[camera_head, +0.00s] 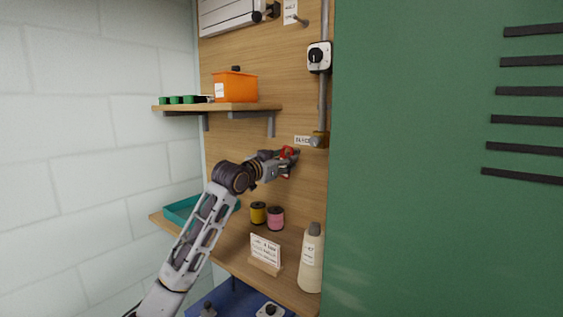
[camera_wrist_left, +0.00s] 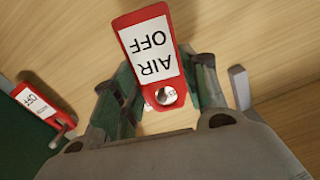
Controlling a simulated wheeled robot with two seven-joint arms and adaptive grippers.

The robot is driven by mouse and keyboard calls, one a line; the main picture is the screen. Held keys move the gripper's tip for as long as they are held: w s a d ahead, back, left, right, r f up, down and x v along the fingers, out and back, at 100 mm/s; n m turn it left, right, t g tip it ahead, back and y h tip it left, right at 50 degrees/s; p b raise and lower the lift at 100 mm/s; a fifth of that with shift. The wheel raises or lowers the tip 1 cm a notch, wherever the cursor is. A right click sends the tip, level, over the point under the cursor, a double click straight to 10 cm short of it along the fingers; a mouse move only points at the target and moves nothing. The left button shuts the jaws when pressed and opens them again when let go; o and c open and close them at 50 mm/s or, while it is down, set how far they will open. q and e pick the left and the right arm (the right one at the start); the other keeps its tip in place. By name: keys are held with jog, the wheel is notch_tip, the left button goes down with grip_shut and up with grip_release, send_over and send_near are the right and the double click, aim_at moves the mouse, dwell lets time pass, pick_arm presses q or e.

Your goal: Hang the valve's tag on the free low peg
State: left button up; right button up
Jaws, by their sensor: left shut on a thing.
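My left gripper (camera_head: 290,160) is up at the wooden board, shut on a red tag (camera_head: 288,152). In the left wrist view the tag (camera_wrist_left: 148,48) has a white label reading "AIR OFF", upside down, and a round hole at its lower end, between the green finger pads (camera_wrist_left: 160,92). A bare grey peg (camera_wrist_left: 240,88) stands out of the board, apart from the tag. A second red tag (camera_wrist_left: 38,105) is beside a short metal peg (camera_wrist_left: 66,122) at the left. My right gripper is not in view.
A large green panel (camera_head: 440,190) fills the right side. An upper shelf (camera_head: 225,107) holds an orange box (camera_head: 235,86). The lower shelf (camera_head: 232,255) holds a teal tray (camera_head: 183,209), yellow and pink spools (camera_head: 276,218), a small sign (camera_head: 265,248) and a bottle (camera_head: 312,262).

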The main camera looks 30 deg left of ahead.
pick_arm(q)
jog(key=shift+w+d+f+p, duration=0.1)
jog(key=shift+w+f+p, duration=0.2)
jog(key=shift+w, duration=0.5)
jog(key=shift+w+d+f+p, duration=0.1)
jog(key=shift+w+f+p, duration=0.2)
jog(key=shift+w, duration=0.5)
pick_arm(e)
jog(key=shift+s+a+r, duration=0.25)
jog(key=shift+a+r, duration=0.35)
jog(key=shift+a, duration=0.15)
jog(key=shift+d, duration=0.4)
pick_arm(q)
jog(key=o, duration=0.9)
jog(key=shift+o, duration=0.2)
jog(key=s+a, duration=0.1)
jog(key=s, duration=1.1)
jog(key=shift+a, duration=0.3)
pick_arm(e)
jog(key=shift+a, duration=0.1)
